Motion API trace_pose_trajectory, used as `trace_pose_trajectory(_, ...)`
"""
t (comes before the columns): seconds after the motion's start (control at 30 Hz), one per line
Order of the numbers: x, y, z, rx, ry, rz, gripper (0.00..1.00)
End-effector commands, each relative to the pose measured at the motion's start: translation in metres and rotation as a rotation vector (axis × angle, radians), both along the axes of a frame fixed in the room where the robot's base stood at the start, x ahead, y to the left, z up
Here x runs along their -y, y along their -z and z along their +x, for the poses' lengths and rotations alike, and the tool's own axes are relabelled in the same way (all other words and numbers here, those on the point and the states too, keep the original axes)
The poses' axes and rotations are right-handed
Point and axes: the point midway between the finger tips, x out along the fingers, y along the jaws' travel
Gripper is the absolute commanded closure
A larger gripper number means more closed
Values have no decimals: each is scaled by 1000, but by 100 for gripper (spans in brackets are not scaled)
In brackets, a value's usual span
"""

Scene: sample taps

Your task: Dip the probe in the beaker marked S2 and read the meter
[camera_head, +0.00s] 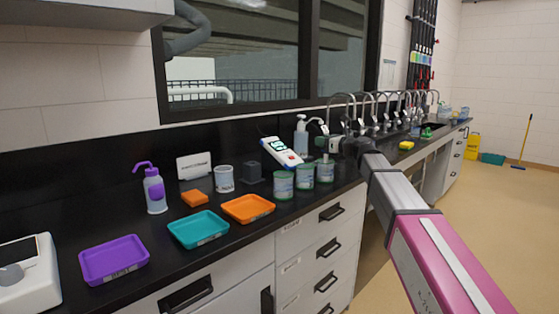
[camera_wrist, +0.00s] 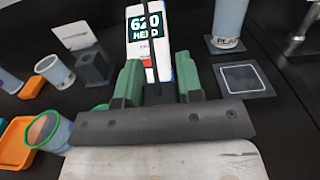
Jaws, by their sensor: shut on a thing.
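My gripper (camera_head: 325,143) is above the right one of three green-rimmed beakers (camera_head: 325,171); the middle beaker (camera_head: 305,177) and the left beaker (camera_head: 284,186) stand beside it. In the wrist view my gripper (camera_wrist: 158,85) has green fingers shut on the dark probe (camera_wrist: 157,92). The probe's lower end is hidden, so I cannot tell whether it is in a beaker. The white meter (camera_head: 281,153) lies behind the beakers. Its display (camera_wrist: 145,32) reads 620 HELD. A dark cable crosses the meter. One beaker (camera_wrist: 52,131) shows at lower left there. The beaker labels are too small to read.
A dark block (camera_head: 252,172), a white cup (camera_head: 224,179), an orange tray (camera_head: 248,208), a teal tray (camera_head: 198,230) and a purple tray (camera_head: 114,260) are to the left. A pump bottle (camera_head: 301,138) stands behind. Several taps (camera_head: 370,105) line the bench to the right.

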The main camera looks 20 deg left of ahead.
Motion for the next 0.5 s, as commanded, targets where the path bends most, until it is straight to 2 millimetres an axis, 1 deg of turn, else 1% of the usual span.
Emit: trace_pose_trajectory(0.5,0,-35,0,2,0,0,87)
